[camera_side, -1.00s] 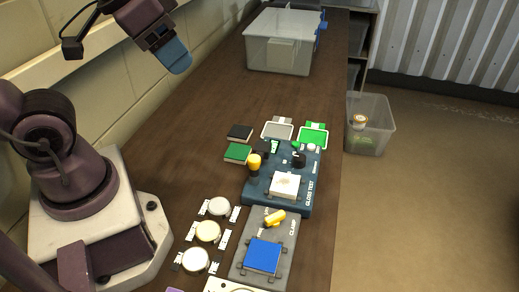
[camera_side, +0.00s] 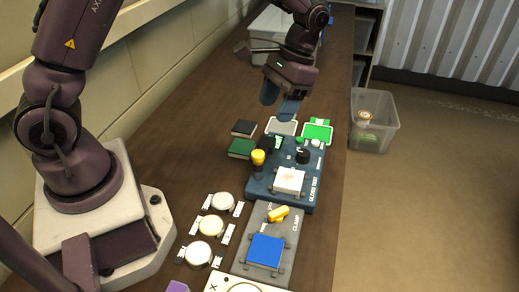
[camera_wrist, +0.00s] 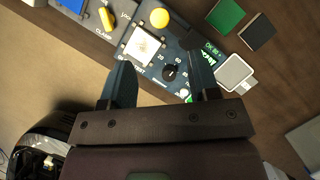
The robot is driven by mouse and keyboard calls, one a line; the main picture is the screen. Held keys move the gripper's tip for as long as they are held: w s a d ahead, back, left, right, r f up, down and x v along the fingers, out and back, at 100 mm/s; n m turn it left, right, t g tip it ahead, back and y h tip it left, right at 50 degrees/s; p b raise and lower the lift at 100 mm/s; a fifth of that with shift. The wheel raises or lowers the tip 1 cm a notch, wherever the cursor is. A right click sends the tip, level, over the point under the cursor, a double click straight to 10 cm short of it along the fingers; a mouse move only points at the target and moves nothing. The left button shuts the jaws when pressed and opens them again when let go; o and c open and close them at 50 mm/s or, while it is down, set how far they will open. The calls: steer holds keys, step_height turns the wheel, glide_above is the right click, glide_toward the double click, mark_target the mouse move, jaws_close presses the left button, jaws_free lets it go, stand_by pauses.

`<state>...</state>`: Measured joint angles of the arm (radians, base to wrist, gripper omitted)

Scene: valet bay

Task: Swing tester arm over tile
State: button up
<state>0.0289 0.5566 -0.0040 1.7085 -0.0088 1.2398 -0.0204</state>
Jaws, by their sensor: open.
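The blue gloss tester (camera_side: 312,176) lies on the bench, and its top also shows in the wrist view (camera_wrist: 186,42). A white tile (camera_side: 289,180) with a brownish mark sits on it, seen also in the wrist view (camera_wrist: 142,45). A yellow knob (camera_side: 258,157) stands on a dark post left of the tile; whether this is the tester arm I cannot tell. A black dial (camera_side: 303,156) sits behind the tile. My gripper (camera_side: 280,102) is open and empty above the tester's far end. In the wrist view its fingers (camera_wrist: 161,66) straddle the dial, apart from it.
A grey clamp plate (camera_side: 288,243) with a blue pad and yellow lever adjoins the tester's near side. Green (camera_side: 241,148) and black (camera_side: 244,128) blocks lie to its left. Grey and green framed pads lie behind.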

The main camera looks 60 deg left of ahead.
mark_target(259, 153)
steer(key=x, duration=1.1)
steer(key=shift+f, duration=0.25)
steer(key=shift+c, duration=0.3)
jaws_close()
